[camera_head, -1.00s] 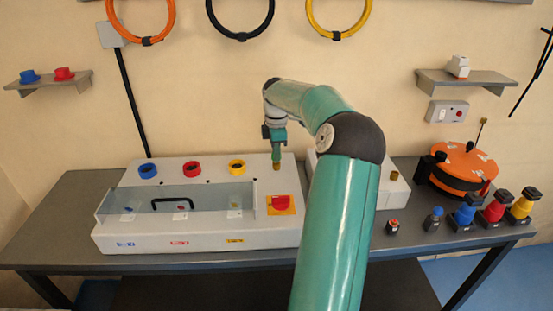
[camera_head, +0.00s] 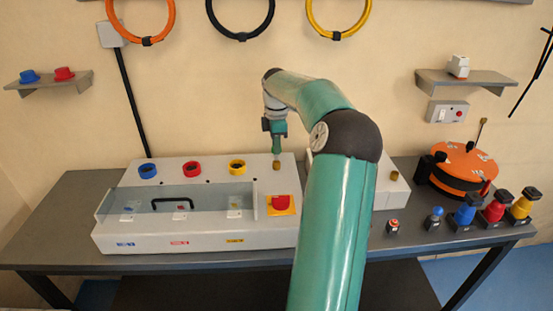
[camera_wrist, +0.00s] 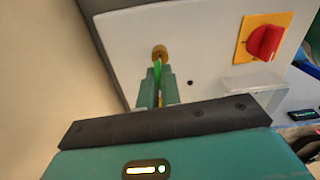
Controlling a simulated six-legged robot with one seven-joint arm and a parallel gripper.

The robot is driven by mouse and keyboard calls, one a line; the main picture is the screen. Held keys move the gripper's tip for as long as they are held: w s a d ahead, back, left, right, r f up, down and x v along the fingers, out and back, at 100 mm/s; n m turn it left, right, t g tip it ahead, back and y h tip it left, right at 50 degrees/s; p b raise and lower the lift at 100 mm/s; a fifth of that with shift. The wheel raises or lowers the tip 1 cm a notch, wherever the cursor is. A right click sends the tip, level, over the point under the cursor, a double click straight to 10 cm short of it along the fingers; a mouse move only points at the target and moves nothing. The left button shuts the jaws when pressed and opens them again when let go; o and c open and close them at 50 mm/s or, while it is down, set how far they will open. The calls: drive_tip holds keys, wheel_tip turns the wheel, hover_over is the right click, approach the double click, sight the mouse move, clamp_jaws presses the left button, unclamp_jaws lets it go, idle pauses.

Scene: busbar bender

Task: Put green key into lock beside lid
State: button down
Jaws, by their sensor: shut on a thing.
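The green key (camera_wrist: 157,71) is held between the fingers of my gripper (camera_wrist: 157,92), which is shut on it. In the wrist view its tip points at the round brass lock (camera_wrist: 159,53) and overlaps it; I cannot tell how far it is inside. In the head view my gripper (camera_head: 278,150) hangs above the brass lock (camera_head: 276,165) on the white machine (camera_head: 200,218). The clear lid (camera_head: 170,198) with a black handle (camera_head: 173,203) is down, to the left of the lock.
A red rotary switch on a yellow plate (camera_head: 281,204) sits in front of the lock. Blue, red and yellow rings (camera_head: 192,168) line the machine's back. An orange round device (camera_head: 462,166) and several coloured posts (camera_head: 466,210) stand at the right.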

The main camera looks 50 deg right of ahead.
drive_tip(key=shift+r, duration=0.3)
drive_tip(key=shift+r, duration=2.45)
